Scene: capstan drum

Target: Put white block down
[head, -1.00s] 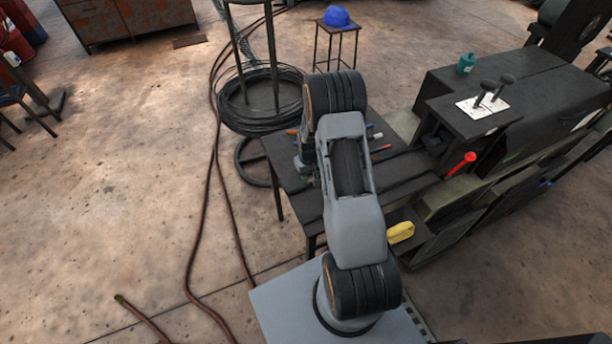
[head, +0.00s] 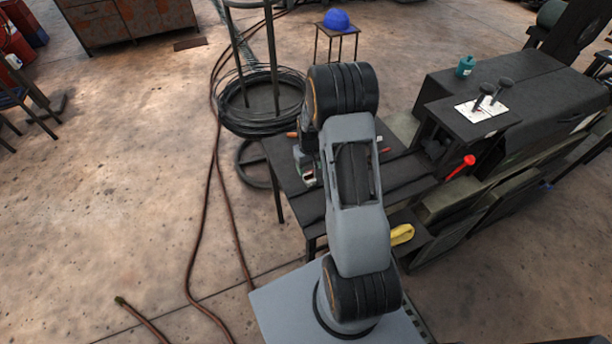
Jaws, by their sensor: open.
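My gripper (head: 306,174) is small and partly hidden at the left side of my arm, low over the dark workbench (head: 408,178). It is open. A small pale patch with some red shows right at the jaws. I cannot tell whether this is the white block or part of something else. No other white block can be made out on the bench. My arm covers the middle of the bench top.
A red-handled tool (head: 461,166) and a yellow object (head: 401,234) lie right of my arm. A dark machine (head: 520,85) with a white plate (head: 481,108) stands behind. A wire coil (head: 262,103) stands at the bench's left. Open floor lies left.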

